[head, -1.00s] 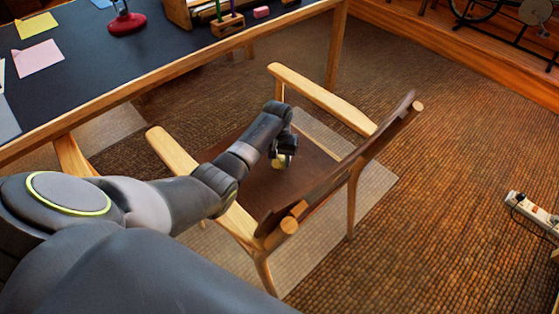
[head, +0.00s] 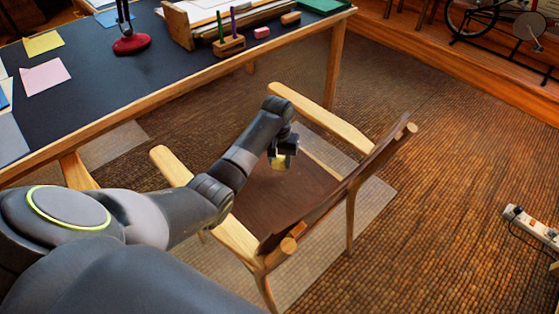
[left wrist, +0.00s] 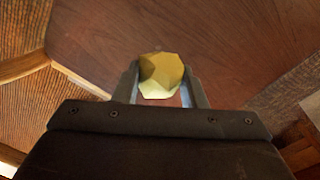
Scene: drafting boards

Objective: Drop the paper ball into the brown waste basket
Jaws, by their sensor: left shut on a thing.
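The paper ball (head: 279,162) is a small yellowish faceted lump. My left gripper (head: 281,157) is shut on it, above the brown seat of the wooden chair (head: 262,204). In the left wrist view the paper ball (left wrist: 161,75) sits between the two fingertips of the left gripper (left wrist: 163,92), with the brown seat behind it. I cannot tell exactly how far the ball is above the seat. The brown waste basket is not in view. My right gripper is not in view.
The chair's armrests (head: 322,117) and backrest (head: 340,189) surround the gripper. A dark-topped desk (head: 100,80) with a red lamp base (head: 132,44) stands behind at left. A white power strip (head: 533,226) lies on the floor at right. Woven floor (head: 450,170) at right is clear.

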